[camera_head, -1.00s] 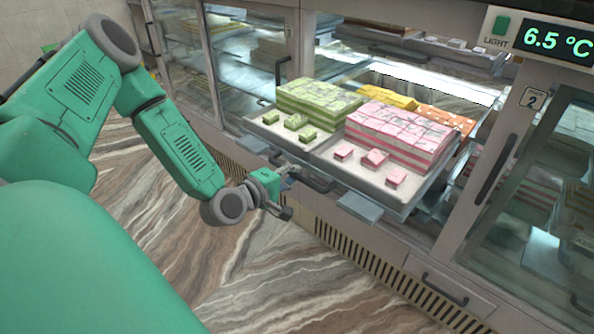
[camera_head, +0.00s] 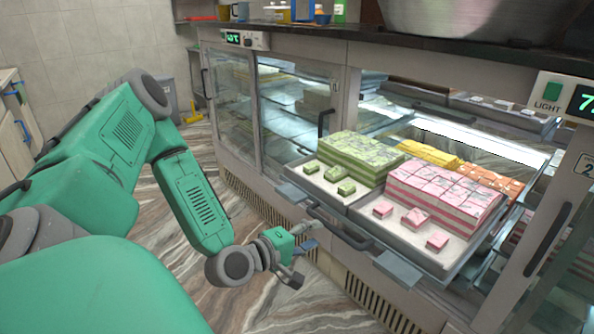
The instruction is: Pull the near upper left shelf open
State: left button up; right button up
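The near upper left shelf (camera_head: 375,238) is slid out of the glass case, over the floor. It bears a tray with green, pink, yellow and orange sweets. Its dark bar handle (camera_head: 340,229) runs along the front edge. My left gripper (camera_head: 306,254) is just left of and below the handle, seemingly apart from it. Its fingers look spread, with nothing between them. My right gripper is out of view.
The closed glass door (camera_head: 300,110) stands to the left. Another door with a dark handle (camera_head: 548,238) is at the right. A dark counter top (camera_head: 350,33) carries a large metal bowl (camera_head: 480,15). Marble-patterned floor lies open below my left arm.

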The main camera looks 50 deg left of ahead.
pick_arm(q)
jog(key=v, duration=0.5)
jog(key=shift+s, duration=0.35)
jog(key=s+d+f+m+g+h, duration=0.2)
jog(key=s+d+f+m+g, duration=0.2)
jog(key=d+f+m+g, duration=0.65)
jog(key=s+d+f+m+g+y, duration=0.2)
jog(key=s+f+m, duration=0.5)
jog(key=s, duration=0.4)
jog(key=shift+s+d+f+m+g, duration=0.3)
jog(key=shift+d+m+g, duration=0.2)
jog(key=shift+g, duration=0.75)
